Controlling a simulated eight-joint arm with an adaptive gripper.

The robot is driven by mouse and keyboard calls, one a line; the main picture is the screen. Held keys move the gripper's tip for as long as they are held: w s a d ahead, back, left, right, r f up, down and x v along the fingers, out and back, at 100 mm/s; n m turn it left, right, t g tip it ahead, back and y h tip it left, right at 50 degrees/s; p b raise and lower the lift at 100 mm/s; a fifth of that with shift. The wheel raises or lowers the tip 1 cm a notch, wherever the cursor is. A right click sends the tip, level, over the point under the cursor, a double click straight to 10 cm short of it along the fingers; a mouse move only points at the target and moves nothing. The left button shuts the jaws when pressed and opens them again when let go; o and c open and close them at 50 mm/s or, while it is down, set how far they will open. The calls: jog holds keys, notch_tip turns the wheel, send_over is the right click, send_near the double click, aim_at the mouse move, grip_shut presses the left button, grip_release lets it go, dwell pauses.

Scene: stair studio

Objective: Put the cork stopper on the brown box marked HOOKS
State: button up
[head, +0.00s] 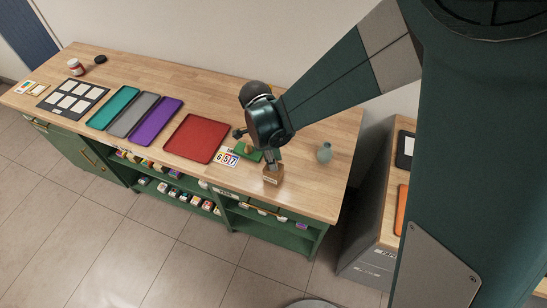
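The small brown box (273,176) stands near the front edge of the wooden counter, right of the number cards. A pale label shows on its front, too small to read. My gripper (271,161) points down directly over the box, its tip at or just above the box top; I cannot tell whether it touches. The fingers are small and partly hidden by my wrist, so their opening is unclear. I cannot make out a cork stopper for certain. A small tan piece (249,149) on a green tray, left of my gripper, may be it.
A grey-green vase (324,153) stands right of the box. Number cards (229,160) and a red tray (178,143) lie to the left, then purple, grey and teal trays. The counter's right end is mostly clear.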

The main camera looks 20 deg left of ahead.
jog(key=shift+f, duration=0.2)
jog(key=o, duration=0.6)
jog(key=shift+r, duration=0.2)
jog(key=r, duration=0.4)
jog(key=a+r, duration=0.1)
jog(key=r, duration=0.7)
jog(key=shift+s+a, duration=0.3)
jog(key=shift+s, duration=0.05)
